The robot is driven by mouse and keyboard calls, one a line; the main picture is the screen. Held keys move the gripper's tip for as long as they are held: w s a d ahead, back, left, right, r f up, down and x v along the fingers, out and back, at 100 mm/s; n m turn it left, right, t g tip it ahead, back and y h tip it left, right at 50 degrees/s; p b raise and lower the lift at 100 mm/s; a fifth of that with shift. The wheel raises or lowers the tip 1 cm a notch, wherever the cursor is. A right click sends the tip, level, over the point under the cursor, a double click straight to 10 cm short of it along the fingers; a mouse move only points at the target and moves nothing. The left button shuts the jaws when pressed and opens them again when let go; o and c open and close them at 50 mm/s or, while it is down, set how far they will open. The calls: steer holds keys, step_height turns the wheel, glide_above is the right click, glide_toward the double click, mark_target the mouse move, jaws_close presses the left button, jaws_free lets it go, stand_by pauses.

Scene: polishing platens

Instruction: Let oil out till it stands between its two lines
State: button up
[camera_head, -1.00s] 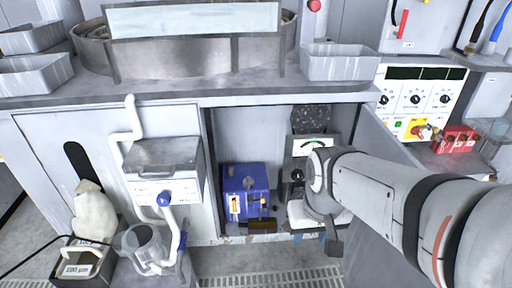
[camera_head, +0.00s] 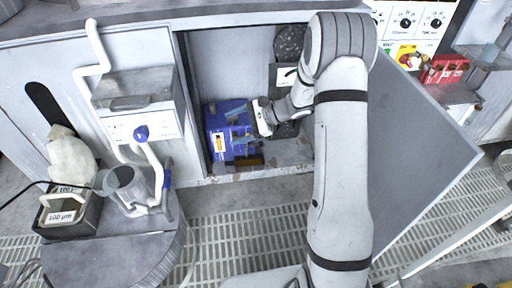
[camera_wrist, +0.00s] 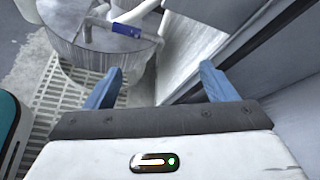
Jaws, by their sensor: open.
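A blue box-shaped unit (camera_head: 216,121) stands on the floor of the open cabinet. A narrow orange-and-white upright strip (camera_head: 219,143) shows on its front; I cannot make out an oil level or two lines on it. A dark brown block or tray (camera_head: 248,162) lies low in front of the unit. My gripper (camera_head: 239,126) is at the right part of the unit's front, with its blue fingers apart and partly covering that face. I cannot tell whether they touch it. In the wrist view my gripper (camera_wrist: 159,84) is open, with nothing between its fingertips.
The cabinet's side wall and front edge are close to my gripper. An open door panel (camera_head: 432,150) stands to the right. A clear jug (camera_head: 122,186) and a blue-handled pipe (camera_head: 167,180) stand left, beside a bin (camera_head: 72,218). Grated floor (camera_head: 245,225) lies free in front.

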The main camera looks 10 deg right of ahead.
steer(key=w+d+f+m+t+b, duration=0.1)
steer(key=w+d+f+m+t, duration=0.1)
steer(key=w+f+m, duration=0.3)
steer(key=w+d+f+m+t+y+b, duration=0.1)
steer(key=w+d+f+t, duration=0.15)
steer(key=f, duration=0.35)
steer(key=w+d+f+m+t+b, duration=0.1)
steer(key=w+f+m+t, duration=0.25)
steer(key=f, duration=0.25)
steer(key=w+d+f+m+t+h+b, duration=0.1)
steer(key=w+d+f+m+t+h, duration=0.2)
steer(key=f, duration=0.5)
steer(key=d+f+m+t+h+b, duration=0.1)
steer(key=d+f+m+t+h, duration=0.15)
steer(key=d+f+m, duration=0.5)
steer(key=w+a+f+n+b, duration=0.1)
steer(key=w+a+n+b, duration=0.1)
steer(key=w+a, duration=0.3)
steer(key=shift+w+n+t, duration=0.3)
steer(key=shift+w+t, duration=0.05)
steer(key=shift+w, duration=0.55)
steer(key=shift+f, duration=0.1)
